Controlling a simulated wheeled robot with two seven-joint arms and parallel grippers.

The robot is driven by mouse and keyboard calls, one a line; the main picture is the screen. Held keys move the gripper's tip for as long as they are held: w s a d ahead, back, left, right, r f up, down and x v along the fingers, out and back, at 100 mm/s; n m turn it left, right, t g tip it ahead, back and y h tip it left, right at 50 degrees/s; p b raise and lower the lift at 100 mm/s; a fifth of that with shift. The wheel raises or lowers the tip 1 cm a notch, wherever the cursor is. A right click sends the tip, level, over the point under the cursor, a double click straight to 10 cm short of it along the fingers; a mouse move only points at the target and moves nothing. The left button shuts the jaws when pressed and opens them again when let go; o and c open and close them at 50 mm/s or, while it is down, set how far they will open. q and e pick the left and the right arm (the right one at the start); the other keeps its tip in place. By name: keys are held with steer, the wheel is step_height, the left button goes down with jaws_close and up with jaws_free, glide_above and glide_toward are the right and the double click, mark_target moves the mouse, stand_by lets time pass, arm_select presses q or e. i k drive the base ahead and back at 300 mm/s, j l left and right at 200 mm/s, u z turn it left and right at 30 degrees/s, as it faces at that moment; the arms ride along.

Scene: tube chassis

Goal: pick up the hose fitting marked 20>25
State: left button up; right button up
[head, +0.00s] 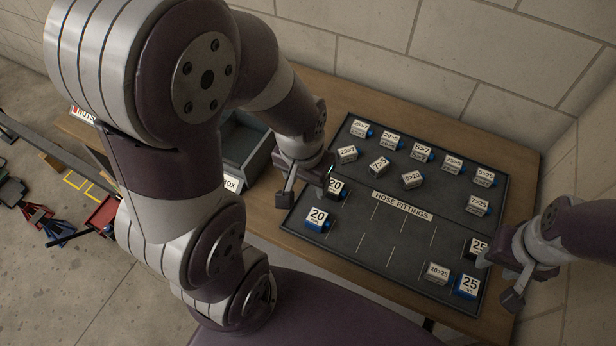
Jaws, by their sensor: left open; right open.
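The hose fitting that reads 20>25 (438,271) sits on the dark tray (380,245) near its front right corner, with a white label facing up. My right gripper (499,279) is open at the tray's right edge, to the right of the fitting and apart from it. Blocks marked 25 (469,286) and 25 (478,246) lie close to the fitting, between it and my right gripper. My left gripper (308,184) is open at the tray's left edge, beside a block marked 20 (335,188). I see nothing held in either gripper.
Several other labelled fittings stand in rows at the tray's back, including one marked 7>25 (477,205). Another 20 block (318,219) sits at the left. A HOSE FITTINGS label (402,205) crosses the tray. A grey box (243,150) stands left. The tray's middle is clear.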

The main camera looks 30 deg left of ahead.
mark_target(438, 275)
steer(key=k+j, duration=0.15)
steer(key=j, duration=0.15)
steer(key=k+j, duration=0.35)
steer(key=j, duration=0.3)
steer(key=k+j+z, duration=0.1)
steer(key=z, duration=2.15)
